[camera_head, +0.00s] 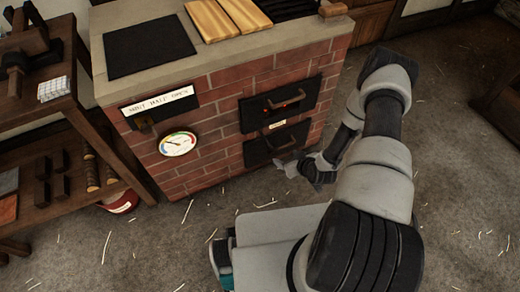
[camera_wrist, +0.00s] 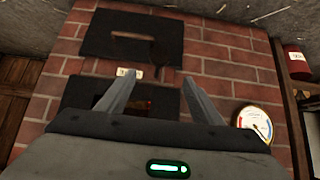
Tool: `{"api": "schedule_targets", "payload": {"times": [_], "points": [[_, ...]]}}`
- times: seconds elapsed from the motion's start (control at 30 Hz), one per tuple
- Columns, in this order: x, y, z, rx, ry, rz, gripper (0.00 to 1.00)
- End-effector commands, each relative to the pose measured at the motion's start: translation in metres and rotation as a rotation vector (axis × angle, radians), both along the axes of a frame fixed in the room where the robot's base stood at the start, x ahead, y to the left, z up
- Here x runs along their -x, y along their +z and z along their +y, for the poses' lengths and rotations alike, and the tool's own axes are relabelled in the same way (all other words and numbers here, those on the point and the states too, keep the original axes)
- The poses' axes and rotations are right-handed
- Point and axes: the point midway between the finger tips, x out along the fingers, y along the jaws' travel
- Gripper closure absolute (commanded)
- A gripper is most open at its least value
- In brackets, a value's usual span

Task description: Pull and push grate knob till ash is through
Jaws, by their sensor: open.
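The brick stove (camera_head: 222,145) has an upper black door (camera_head: 262,106) with an orange glow and a lower black door (camera_head: 262,150), each with a bar handle. A small pale label (camera_head: 277,125) sits between them. My gripper (camera_head: 284,166) is open, in front of the lower door. The wrist view appears upside down; there the open fingers (camera_wrist: 160,78) point at the brick strip between the doors. A small dark shape (camera_wrist: 158,71) shows between the fingertips, perhaps the grate knob; I cannot tell whether it is touched. No ash is clearly visible.
A round gauge (camera_head: 178,144) and a labelled slot plate (camera_head: 160,106) are left of the doors. A wooden shelf (camera_head: 60,115) with tools stands at the left, a red container (camera_head: 119,203) beneath it. The floor (camera_head: 150,250) has scattered pale strands and is otherwise open.

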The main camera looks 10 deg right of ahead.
Motion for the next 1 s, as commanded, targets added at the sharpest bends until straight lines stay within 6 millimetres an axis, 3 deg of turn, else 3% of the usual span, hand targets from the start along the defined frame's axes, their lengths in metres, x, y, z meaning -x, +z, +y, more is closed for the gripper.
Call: {"api": "schedule_targets", "payload": {"times": [0.17, 0.7, 1.0], "points": [[-0.015, -0.018, 0.005, 0.001, 0.000, -0.002, 0.40], [-0.092, -0.100, 0.030, 0.000, 0.000, -0.001, 0.40], [-0.114, -0.121, 0.037, 0.000, -0.001, 0.000, 0.40]]}}
